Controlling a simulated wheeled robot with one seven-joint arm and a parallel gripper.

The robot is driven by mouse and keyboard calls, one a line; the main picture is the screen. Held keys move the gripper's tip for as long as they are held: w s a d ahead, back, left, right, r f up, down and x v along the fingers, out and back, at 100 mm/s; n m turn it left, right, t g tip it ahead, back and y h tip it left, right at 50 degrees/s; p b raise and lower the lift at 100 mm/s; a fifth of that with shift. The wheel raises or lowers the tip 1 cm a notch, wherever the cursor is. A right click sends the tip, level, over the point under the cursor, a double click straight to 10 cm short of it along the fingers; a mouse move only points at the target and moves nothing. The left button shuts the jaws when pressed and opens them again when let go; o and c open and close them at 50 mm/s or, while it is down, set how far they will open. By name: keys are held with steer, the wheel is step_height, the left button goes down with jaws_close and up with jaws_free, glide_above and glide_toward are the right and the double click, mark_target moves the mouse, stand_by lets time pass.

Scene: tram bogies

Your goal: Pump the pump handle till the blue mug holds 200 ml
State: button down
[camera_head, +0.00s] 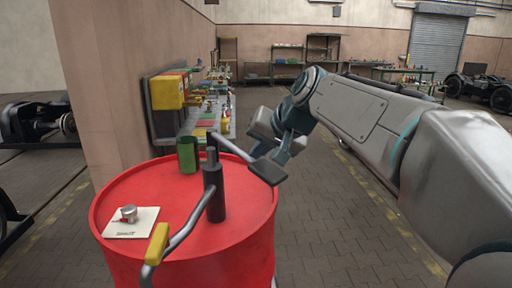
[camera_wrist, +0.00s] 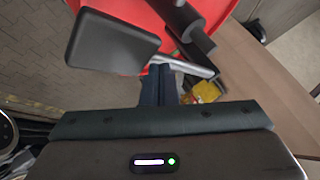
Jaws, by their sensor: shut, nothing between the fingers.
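A black pump (camera_head: 213,190) stands upright on the red drum. A grey lever, the pump handle (camera_head: 232,147), runs right from its top to a dark flat pad (camera_head: 268,171). The pad (camera_wrist: 112,45) and lever (camera_wrist: 190,65) also show in the wrist view. A grey pipe with a yellow sleeve (camera_head: 158,243) runs from the pump past the drum's near edge, its end bent down. My gripper (camera_head: 281,152) is shut and empty close by the pad; whether it touches the pad I cannot tell. I see no blue mug in either view.
The red drum (camera_head: 115,200) carries a green cup (camera_head: 188,155) and a white card (camera_head: 145,228) with a small metal piece (camera_head: 129,213). Behind it is a cluttered bench with yellow boxes (camera_head: 167,91) beside a wall. The floor right of the drum is clear.

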mark_target(259, 163)
steer(key=shift+f+b, duration=0.8)
steer(key=shift+f, duration=0.15)
stand_by(0.5)
stand_by(0.4)
steer(key=shift+r+p, duration=2.6)
steer(key=shift+r, duration=0.75)
steer(key=shift+r, duration=0.1)
step_height(259, 163, up, 5)
steer(key=p, duration=0.4)
steer(key=shift+a, duration=0.1)
